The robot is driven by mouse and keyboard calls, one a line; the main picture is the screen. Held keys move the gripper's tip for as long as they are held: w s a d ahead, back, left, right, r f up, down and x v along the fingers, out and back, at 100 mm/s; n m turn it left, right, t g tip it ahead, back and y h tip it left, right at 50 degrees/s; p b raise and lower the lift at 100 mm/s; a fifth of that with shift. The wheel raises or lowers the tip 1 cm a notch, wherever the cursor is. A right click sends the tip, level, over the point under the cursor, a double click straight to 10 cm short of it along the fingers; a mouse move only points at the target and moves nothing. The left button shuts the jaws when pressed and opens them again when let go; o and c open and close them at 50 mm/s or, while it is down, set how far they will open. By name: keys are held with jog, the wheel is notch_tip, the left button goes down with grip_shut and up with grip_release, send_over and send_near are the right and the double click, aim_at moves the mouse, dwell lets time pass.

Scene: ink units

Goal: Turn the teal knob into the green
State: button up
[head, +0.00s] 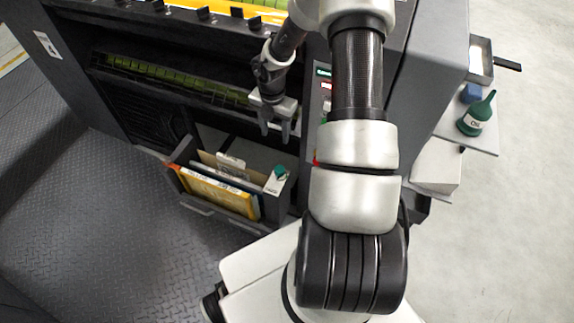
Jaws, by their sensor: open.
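No teal knob can be made out for sure. A narrow control panel (324,85) on the machine's front edge shows a green display, a red strip and a small green spot, and my arm hides much of it. A round teal-green top (281,172) sits on a white block with a small label in the open drawer; I cannot tell whether it is a knob or a cap. My gripper (276,134) is open and empty, fingers pointing down, left of the panel and above the teal-green top, apart from it.
The open drawer (185,152) holds upright folders or boards. A grey side shelf (486,140) at right carries a green oil can (478,115) and a blue item (472,93). Patterned metal floor (100,220) lies clear at left. The dark machine front stands behind my gripper.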

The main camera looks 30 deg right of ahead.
aim_at(279, 169)
jog(key=shift+m, duration=0.6)
jog(key=f+b, duration=0.1)
jog(key=f, duration=0.5)
jog(key=f+b, duration=0.2)
jog(key=f, duration=0.4)
jog(key=s+f+b, duration=0.1)
jog(key=f+b, duration=0.1)
jog(key=f, duration=0.4)
jog(key=shift+d+f, duration=0.1)
jog(key=shift+d, duration=0.1)
jog(key=shift+c, duration=0.2)
jog(key=c, duration=1)
